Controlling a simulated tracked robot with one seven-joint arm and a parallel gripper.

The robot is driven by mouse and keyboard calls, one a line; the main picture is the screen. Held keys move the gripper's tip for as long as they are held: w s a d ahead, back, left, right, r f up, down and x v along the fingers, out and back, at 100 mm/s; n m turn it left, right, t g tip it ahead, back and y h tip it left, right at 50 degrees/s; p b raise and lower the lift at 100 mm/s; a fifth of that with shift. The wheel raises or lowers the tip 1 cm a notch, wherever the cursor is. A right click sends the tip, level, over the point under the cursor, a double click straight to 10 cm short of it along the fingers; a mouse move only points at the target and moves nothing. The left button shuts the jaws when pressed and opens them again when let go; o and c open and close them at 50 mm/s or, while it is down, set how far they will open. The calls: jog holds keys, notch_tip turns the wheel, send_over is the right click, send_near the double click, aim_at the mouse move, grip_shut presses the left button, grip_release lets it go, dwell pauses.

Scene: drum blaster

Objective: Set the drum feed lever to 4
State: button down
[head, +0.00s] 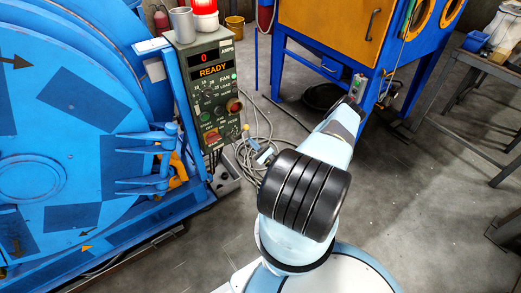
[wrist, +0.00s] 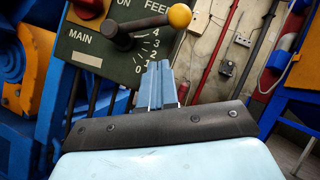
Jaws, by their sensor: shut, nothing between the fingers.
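The feed lever (wrist: 150,24) on the dark green panel has a dark arm and a yellow ball knob (wrist: 180,16). In the wrist view it points right and slightly up, close to the 4 on the white 0–4 scale (wrist: 148,52). The exact mark under it is hard to tell. The yellow knob also shows small in the head view (head: 246,127) at the panel's lower right. My gripper (wrist: 160,68) is shut and empty, with its blue-grey fingers together below the knob and scale, apart from the lever in the picture. In the head view my gripper (head: 263,155) is just below and right of the knob.
The control box (head: 203,85) shows "0" and "READY", with a red beacon (head: 204,8) on top. The blue drum machine (head: 70,140) stands left. Loose cables (head: 255,115) lie on the floor behind my gripper. A blue-and-orange cabinet (head: 325,30) stands behind.

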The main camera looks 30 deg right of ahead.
jog(key=shift+w+a+r, duration=0.25)
jog(key=shift+a+r, duration=0.3)
jog(key=shift+r, duration=0.35)
jog(key=shift+w+a+r, duration=0.2)
jog(key=shift+a+r, duration=0.3)
jog(key=shift+r, duration=0.35)
jog(key=shift+d, duration=0.15)
